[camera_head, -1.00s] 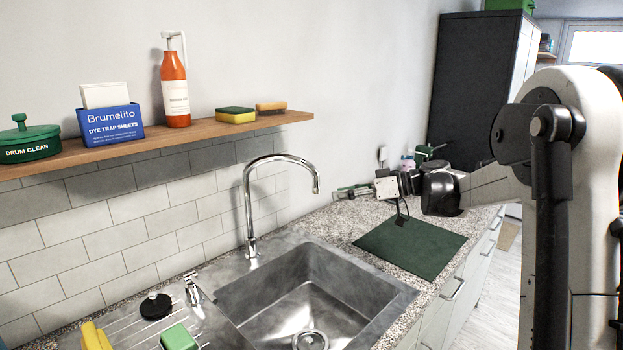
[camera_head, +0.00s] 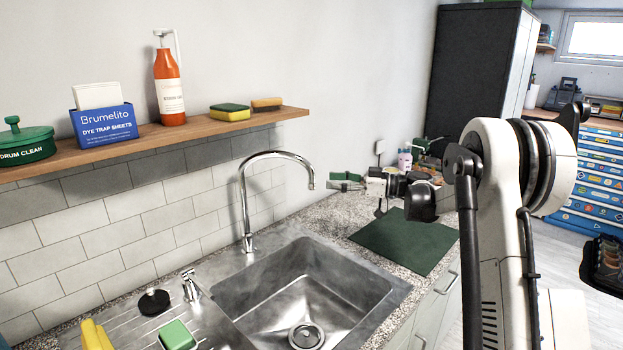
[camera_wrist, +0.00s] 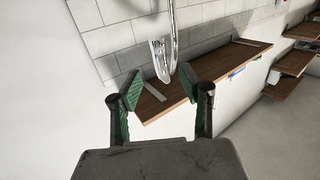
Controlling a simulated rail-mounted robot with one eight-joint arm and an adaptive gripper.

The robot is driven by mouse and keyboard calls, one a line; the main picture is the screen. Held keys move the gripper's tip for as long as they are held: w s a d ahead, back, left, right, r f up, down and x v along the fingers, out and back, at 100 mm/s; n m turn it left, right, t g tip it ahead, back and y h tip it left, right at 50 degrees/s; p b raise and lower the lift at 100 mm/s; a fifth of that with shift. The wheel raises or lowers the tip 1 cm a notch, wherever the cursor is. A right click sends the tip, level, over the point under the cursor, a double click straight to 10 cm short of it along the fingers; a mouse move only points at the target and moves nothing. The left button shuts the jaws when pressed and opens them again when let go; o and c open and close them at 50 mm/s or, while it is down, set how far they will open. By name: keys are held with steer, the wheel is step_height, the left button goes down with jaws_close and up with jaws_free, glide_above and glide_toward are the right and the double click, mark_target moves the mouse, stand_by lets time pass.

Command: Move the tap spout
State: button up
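The chrome tap spout (camera_head: 274,154) arches up from behind the sink in the head view, its outlet over the basin. My gripper (camera_head: 347,181) is just right of the outlet, with a visible gap between them. In the wrist view my gripper (camera_wrist: 160,86) is open, its two green-padded fingers well apart and nothing between the pads. The chrome spout (camera_wrist: 172,35) shows beyond the fingertips there, roughly in line with the gap. Nothing touches the spout.
The steel sink (camera_head: 345,335) lies below the spout. A wooden shelf (camera_head: 190,131) with bottle, box and sponge runs along the wall at left. A dark green mat (camera_head: 408,240) lies on the counter under my gripper. A black cabinet (camera_head: 475,85) stands behind.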

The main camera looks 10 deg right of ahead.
mark_target(311, 179)
steer(key=x, duration=0.7)
steer(key=shift+a+p, duration=0.1)
steer(key=shift+p, duration=0.2)
jaws_close()
